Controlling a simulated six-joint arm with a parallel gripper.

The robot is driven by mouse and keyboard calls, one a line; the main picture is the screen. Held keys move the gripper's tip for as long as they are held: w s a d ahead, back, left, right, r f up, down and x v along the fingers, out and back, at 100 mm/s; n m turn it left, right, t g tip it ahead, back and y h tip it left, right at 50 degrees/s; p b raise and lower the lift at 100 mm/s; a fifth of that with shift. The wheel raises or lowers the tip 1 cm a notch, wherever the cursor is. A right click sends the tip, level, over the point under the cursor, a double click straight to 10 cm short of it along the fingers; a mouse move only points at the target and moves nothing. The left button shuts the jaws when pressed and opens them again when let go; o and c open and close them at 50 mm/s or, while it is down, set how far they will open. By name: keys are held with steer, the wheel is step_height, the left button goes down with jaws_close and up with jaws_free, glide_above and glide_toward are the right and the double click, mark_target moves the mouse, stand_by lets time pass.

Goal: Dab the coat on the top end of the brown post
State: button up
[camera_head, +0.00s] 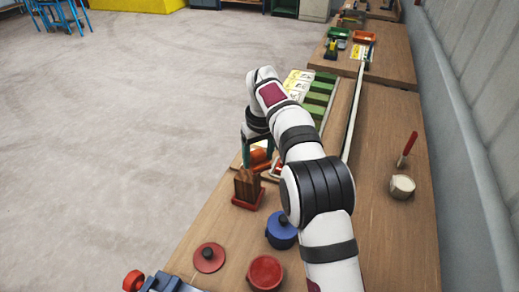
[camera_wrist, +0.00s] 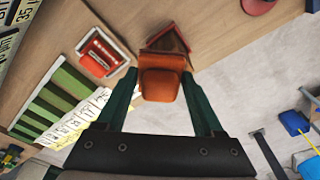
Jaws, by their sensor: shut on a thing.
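The brown post (camera_head: 247,184) stands upright in a red base on the bench in the head view. My gripper (camera_head: 257,156) is just behind it, fingers pointing down. In the wrist view my gripper (camera_wrist: 160,82) is shut on an orange block (camera_wrist: 161,86), with a green finger on each side. Beyond the block, a red and brown shape (camera_wrist: 170,39) shows in part, likely the post and its base; the block covers some of it. I cannot tell whether they touch. A round pot with a pale top (camera_head: 402,187) stands at right, with a red-handled stick (camera_head: 407,148) by it.
A blue lidded pot (camera_head: 281,230), a red pot (camera_head: 266,272) and a red lid (camera_head: 209,257) stand near the front. A red and white holder (camera_wrist: 102,53) lies beside the green-striped board (camera_wrist: 55,97). The bench's left edge is close to the post.

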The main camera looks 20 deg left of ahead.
mark_target(239, 171)
steer(key=shift+f, duration=1.95)
steer(key=shift+a+f, duration=0.55)
steer(key=shift+w+a, duration=0.1)
steer(key=shift+a, duration=2.25)
steer(key=shift+d, duration=3)
steer(key=shift+a+r, duration=0.1)
steer(key=shift+r, duration=3.95)
